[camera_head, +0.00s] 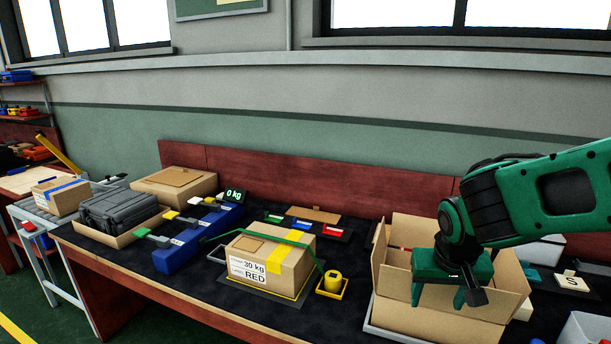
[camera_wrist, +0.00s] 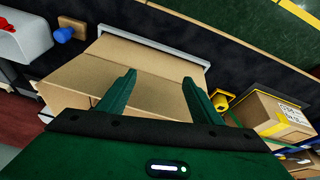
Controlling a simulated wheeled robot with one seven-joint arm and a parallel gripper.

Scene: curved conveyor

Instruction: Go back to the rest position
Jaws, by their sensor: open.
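My green gripper (camera_head: 455,297) hangs over the open cardboard box (camera_head: 392,275) at the right of the bench. In the wrist view my gripper (camera_wrist: 158,82) shows its two fingers spread wide with nothing between them. The open box (camera_wrist: 105,62) lies below the fingers in that view, and part of its inside is hidden by my gripper. My arm reaches in from the right side of the head view.
A closed box (camera_head: 262,265) labelled 30 kg and RED stands left of the open box. The back panel (camera_head: 310,190) rises behind the bench.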

